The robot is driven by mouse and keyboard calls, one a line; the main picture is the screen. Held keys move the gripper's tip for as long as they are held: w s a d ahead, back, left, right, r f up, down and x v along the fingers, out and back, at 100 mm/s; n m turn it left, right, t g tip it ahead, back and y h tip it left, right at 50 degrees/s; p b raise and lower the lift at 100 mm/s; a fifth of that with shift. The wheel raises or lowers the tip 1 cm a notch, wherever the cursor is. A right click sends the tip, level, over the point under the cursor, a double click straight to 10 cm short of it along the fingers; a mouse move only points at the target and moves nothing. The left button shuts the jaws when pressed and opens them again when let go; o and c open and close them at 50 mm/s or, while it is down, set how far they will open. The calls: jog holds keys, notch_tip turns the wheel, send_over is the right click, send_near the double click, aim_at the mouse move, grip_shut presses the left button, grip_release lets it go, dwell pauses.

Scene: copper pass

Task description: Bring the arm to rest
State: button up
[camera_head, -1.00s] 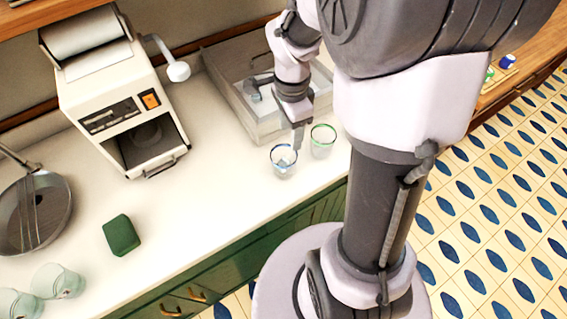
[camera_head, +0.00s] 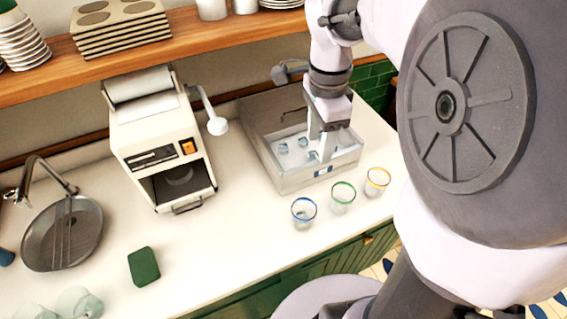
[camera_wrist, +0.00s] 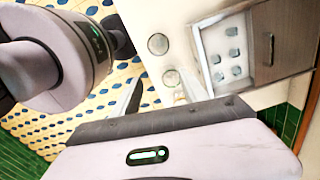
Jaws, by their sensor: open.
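My gripper (camera_head: 321,140) points down at the front of the ice bin (camera_head: 283,185), in the line of sight to its inside. Its fingers are apart with nothing seen between them; in the wrist view the open fingers (camera_wrist: 162,93) also look empty. The bin holds several pale blue ice cubes (camera_head: 284,148), which also show in the wrist view (camera_wrist: 216,59). In front of it stand a blue-rimmed glass (camera_head: 304,213), a green-rimmed glass (camera_head: 343,198) and a yellow-rimmed glass (camera_head: 377,183), all upright. I cannot tell what the glasses hold.
A white machine (camera_head: 160,140) stands left of the bin. A round sink (camera_head: 62,235) with a faucet, a green block (camera_head: 144,267) and pale glasses (camera_head: 78,303) are farther left. A wooden shelf (camera_head: 230,41) with plates runs above. The counter's middle is clear.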

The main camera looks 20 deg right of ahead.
jog(key=s+a+f+n+t+y+b, duration=0.2)
jog(key=s+a+f+n+t+b, duration=0.3)
jog(key=s+a+f+n+b, duration=0.6)
jog(key=a+f+n+b, duration=0.1)
jog(key=a+n+b, duration=0.2)
jog(key=n, duration=0.1)
jog(key=shift+s+a+t, duration=0.15)
jog(key=shift+a+t, duration=0.15)
jog(key=shift+t, duration=0.1)
